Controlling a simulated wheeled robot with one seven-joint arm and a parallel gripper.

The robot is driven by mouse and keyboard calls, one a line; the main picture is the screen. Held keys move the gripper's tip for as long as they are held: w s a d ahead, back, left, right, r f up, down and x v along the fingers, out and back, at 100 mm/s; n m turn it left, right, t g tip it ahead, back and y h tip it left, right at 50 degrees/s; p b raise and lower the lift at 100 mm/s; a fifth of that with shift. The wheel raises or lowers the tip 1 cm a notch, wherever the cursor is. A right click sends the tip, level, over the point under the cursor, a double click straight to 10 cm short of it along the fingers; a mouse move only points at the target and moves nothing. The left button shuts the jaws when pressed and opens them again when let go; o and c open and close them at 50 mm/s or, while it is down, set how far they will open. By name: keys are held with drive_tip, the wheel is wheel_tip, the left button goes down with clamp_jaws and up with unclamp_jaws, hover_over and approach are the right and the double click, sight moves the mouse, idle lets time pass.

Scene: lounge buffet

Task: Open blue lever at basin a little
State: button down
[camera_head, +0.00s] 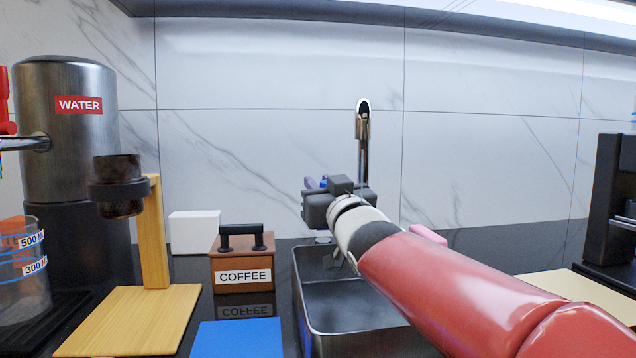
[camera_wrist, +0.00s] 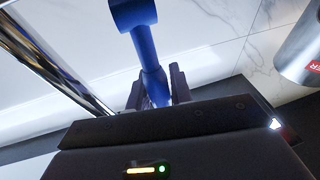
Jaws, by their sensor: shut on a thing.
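In the head view my gripper (camera_head: 316,188) is at the back of the metal basin (camera_head: 345,318), beside the upright faucet (camera_head: 363,145). Only a small blue patch of the lever (camera_head: 323,181) shows there. The gripper and my red arm hide the lever's base and part of the basin. I cannot tell how far the lever is turned.
Left of the basin stand a brown COFFEE box (camera_head: 243,262), a blue mat (camera_head: 238,338), a wooden stand (camera_head: 150,305) and a WATER dispenser (camera_head: 66,150). A clear beaker (camera_head: 22,285) is at far left. A black machine (camera_head: 604,200) stands at right. The tiled wall is close behind.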

drive_tip(key=c, duration=1.3)
unclamp_jaws()
drive_tip(key=shift+s, duration=0.1)
drive_tip(key=shift+o, duration=0.2)
drive_tip(key=shift+s+f, duration=0.1)
drive_tip(key=shift+s+d+f, duration=0.15)
drive_tip(key=shift+s+d, duration=0.05)
drive_tip(key=shift+s, duration=0.1)
drive_tip(key=s+d+b, duration=0.1)
drive_tip(key=s+d, duration=0.4)
drive_tip(key=s, duration=0.6)
drive_tip(key=shift+d+b, duration=0.25)
drive_tip(key=shift+b, duration=0.05)
